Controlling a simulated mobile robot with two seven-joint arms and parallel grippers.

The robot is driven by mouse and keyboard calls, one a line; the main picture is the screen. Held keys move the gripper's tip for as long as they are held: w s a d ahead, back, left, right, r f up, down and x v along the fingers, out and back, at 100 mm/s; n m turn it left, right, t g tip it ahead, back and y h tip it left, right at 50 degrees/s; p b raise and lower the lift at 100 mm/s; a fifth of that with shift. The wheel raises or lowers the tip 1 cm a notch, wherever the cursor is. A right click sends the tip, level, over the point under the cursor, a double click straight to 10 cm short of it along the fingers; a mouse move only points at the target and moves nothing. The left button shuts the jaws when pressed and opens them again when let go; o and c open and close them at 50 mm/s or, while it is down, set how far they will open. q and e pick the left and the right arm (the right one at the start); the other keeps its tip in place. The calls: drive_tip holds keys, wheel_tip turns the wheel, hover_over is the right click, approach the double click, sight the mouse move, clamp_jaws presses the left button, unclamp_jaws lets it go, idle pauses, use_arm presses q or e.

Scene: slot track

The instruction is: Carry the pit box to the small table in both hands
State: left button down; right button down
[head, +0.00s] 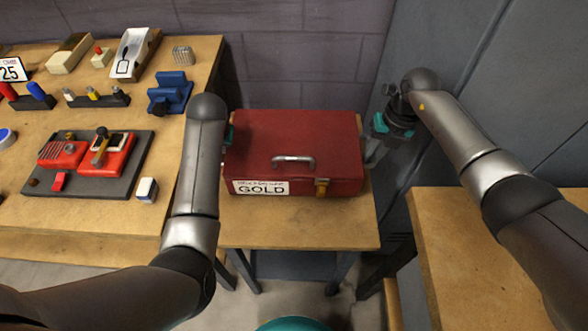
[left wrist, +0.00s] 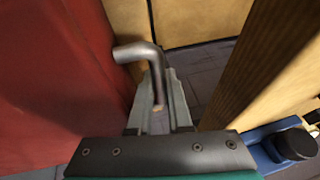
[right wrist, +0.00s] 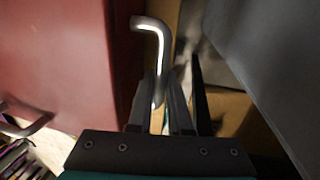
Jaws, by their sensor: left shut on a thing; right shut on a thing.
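The pit box (head: 290,140) is a red case with a silver top handle, a brass latch and a white label reading GOLD. In the head view it is level over the small table (head: 300,233); I cannot tell whether it rests on the top. My right gripper (head: 372,155) is at the box's right side; in the right wrist view its fingers (right wrist: 165,110) are shut on a bent metal side handle (right wrist: 155,45). My left gripper (left wrist: 160,105) is shut on the other side handle (left wrist: 140,55); in the head view my left forearm mostly hides it.
A wooden workbench (head: 100,220) on the left holds a dark mat (head: 90,185) with red parts, a blue vise (head: 170,93) and trays. Another wooden table (head: 450,260) stands at the right. A grey wall is behind, and grey panels (head: 490,60) stand at the right.

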use_arm(q)
drive_tip(key=shift+w+f+b, duration=0.1)
drive_tip(key=shift+f+b, duration=0.35)
use_arm(e)
drive_tip(key=shift+f, duration=0.45)
use_arm(q)
drive_tip(key=c, duration=0.8)
unclamp_jaws()
drive_tip(key=shift+c, duration=0.2)
use_arm(e)
drive_tip(key=c, duration=0.8)
unclamp_jaws()
drive_tip(key=shift+c, duration=0.2)
use_arm(q)
drive_tip(key=shift+d+r+p, duration=0.15)
drive_tip(key=shift+p, duration=0.15)
use_arm(e)
drive_tip(key=shift+a+r, duration=0.1)
drive_tip(key=shift+r, duration=0.1)
